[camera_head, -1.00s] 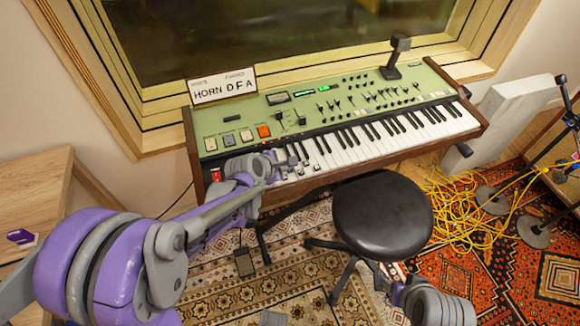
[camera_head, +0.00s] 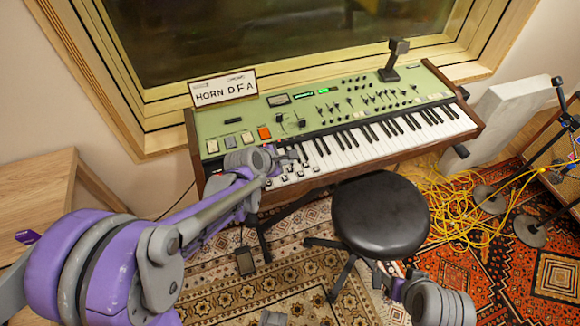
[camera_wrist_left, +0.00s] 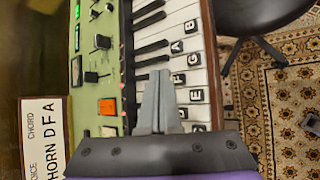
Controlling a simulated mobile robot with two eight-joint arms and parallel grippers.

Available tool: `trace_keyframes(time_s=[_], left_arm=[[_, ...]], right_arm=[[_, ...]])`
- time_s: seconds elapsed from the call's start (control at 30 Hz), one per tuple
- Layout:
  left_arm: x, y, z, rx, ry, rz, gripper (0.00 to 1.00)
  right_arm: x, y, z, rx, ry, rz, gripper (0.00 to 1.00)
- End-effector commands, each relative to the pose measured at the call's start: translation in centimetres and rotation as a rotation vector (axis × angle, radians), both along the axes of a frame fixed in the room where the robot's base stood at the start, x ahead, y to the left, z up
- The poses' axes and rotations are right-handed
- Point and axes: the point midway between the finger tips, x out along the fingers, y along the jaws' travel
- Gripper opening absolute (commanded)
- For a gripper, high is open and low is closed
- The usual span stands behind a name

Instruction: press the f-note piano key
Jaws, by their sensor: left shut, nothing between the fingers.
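The keyboard instrument has a green panel (camera_head: 340,105) and white and black keys (camera_head: 400,130). In the left wrist view, small black letter labels mark several white keys. The F key (camera_wrist_left: 180,78) lies just right of the fingertips, between the keys labelled G (camera_wrist_left: 193,59) and E (camera_wrist_left: 196,94). My left gripper (camera_head: 290,157) is shut and empty over the left end of the keys; its grey fingers also show in the left wrist view (camera_wrist_left: 160,75). I cannot tell whether they touch a key. My right arm's end is at the lower right; its fingers are not clear.
A black round stool (camera_head: 380,215) stands in front of the keys. A sign reading HORN DFA (camera_head: 224,89) stands on the panel's back left. Yellow cables (camera_head: 455,200) lie on the rug at right. A wooden table (camera_head: 40,185) is at left.

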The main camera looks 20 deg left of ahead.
Motion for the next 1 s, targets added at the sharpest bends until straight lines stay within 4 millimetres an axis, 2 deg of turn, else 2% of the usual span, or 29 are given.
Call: trace_keyframes(time_s=[0.03,0.3,1.0], left_arm=[[0.0,0.0,0.9,0.0,-0.001,0.001,0.0],[0.1,0.0,3.4,0.0,-0.001,0.001,0.0],[0.0,0.0,3.4,0.0,0.0,0.0,0.0]], right_arm=[[0.1,0.0,0.7,0.0,-0.002,0.0,0.57],[0.4,0.0,2.5,0.0,-0.009,0.0,0.57],[0.4,0.0,2.5,0.0,-0.008,0.0,0.57]])
